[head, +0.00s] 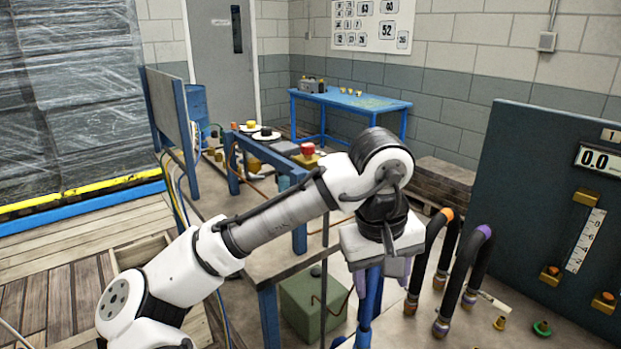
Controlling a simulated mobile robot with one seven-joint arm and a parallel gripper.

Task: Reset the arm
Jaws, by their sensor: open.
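My white and black arm (280,210) reaches from the lower left up to the middle of the head view, bends at the wrist, and points down. My gripper (381,277) hangs below the wrist with its fingers apart. I see nothing held between them. A blue post shows behind and below the fingers. The gripper is left of the black curved hoses in the picture, and the fingertips are partly hard to make out.
Black hoses with orange and purple bands (477,245) stand close to the right. A dark panel (540,190) with a 0.0 display is beyond them. A blue table (350,100) stands at the back. Wrapped pallets (75,110) fill the left. A green box (308,305) sits low.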

